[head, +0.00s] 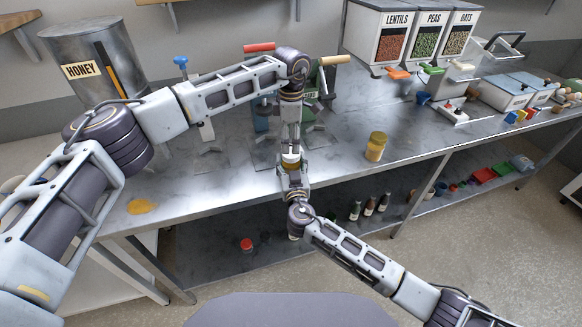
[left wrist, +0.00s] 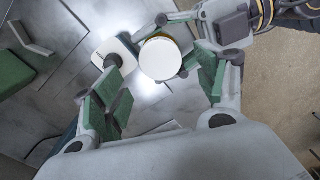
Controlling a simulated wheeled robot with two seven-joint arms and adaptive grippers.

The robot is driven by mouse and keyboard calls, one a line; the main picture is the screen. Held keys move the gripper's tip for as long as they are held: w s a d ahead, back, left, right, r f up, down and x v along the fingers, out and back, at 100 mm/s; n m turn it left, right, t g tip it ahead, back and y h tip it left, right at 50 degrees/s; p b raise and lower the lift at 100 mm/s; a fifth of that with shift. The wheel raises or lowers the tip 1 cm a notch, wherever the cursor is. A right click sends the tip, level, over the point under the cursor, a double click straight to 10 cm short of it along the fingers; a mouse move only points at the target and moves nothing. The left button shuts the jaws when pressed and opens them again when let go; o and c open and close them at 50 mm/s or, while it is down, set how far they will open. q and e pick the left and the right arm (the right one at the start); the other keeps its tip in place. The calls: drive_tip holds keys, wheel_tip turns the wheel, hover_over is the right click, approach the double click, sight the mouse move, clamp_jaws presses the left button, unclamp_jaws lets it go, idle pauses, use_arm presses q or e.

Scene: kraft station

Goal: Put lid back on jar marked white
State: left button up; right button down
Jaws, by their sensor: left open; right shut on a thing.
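My right gripper (head: 293,177) is shut on a small round jar (head: 290,160), pale and yellowish, held up near the table's front edge. In the left wrist view the jar (left wrist: 160,58) shows a flat white round top with a thin yellow rim. I cannot tell whether that top is a lid. My left gripper (head: 290,143) is just above the jar. Its green-padded fingers (left wrist: 164,88) are open, with the white top between and beyond them, and they seem not to touch it. No marking is readable. A second jar, yellow (head: 376,147), stands on the table to the right.
The steel table (head: 225,180) has a yellow puddle (head: 141,206) at left. A honey tank (head: 98,65) and levered dispensers stand behind. Lentils, peas and oats bins (head: 395,38) are at back right. The lower shelf (head: 205,262) holds a red-topped jar (head: 247,245) and dark bottles (head: 369,205).

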sight(291, 152)
use_arm(q)
drive_tip(key=shift+c, duration=0.4)
drive_tip(key=shift+w+d+r, duration=0.15)
drive_tip(key=shift+r, duration=0.4)
drive_tip(key=shift+w+d+r, duration=0.1)
drive_tip(key=shift+d+r, duration=0.05)
drive_tip(key=shift+r, duration=0.65)
drive_tip(key=shift+r+n, duration=0.2)
drive_tip(key=shift+n, duration=0.7)
drive_tip(key=n, duration=0.5)
drive_tip(key=shift+s+a+r, duration=0.15)
drive_tip(key=shift+r, duration=0.05)
drive_tip(key=n, duration=0.6)
drive_tip(key=shift+s+a, duration=0.1)
drive_tip(key=shift+a, duration=0.05)
drive_tip(key=shift+f, duration=0.15)
drive_tip(key=shift+f, duration=3.9)
